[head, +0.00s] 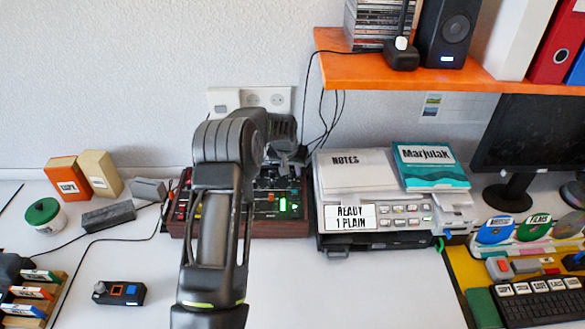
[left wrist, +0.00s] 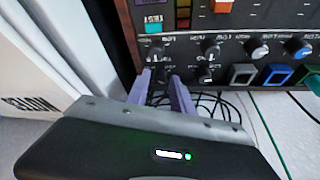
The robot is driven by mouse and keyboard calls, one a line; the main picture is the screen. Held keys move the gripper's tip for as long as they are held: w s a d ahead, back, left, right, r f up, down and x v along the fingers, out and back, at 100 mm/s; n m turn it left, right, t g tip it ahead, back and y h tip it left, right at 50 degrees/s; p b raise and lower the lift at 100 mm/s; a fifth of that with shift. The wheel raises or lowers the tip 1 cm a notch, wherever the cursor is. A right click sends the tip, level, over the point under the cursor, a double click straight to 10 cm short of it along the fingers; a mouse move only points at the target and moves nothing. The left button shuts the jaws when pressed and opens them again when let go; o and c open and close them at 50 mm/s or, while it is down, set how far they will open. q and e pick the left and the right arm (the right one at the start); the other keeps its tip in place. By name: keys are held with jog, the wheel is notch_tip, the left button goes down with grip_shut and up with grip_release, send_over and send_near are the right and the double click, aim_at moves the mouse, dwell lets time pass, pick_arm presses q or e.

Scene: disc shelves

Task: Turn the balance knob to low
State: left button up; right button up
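The mixer-like device (head: 262,222) with a wooden case stands against the wall, partly hidden behind my left arm in the head view. The labels are too small to read, so I cannot tell which knob is balance. My left gripper (left wrist: 161,92) has its two purple fingers apart, reaching to the panel's lower edge around a dark small knob position; contact is unclear. My right gripper is not in view.
A printer (head: 375,237) with notes and a teal packet on top stands right of the device. An orange shelf (head: 430,76) hangs above. Loose cables hang behind. A small dark control box (head: 120,293) lies on the desk at left. The front middle of the desk is clear.

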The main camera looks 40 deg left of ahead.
pick_arm(q)
jog(key=shift+w+f, duration=0.2)
jog(key=shift+f, duration=0.4)
grip_shut()
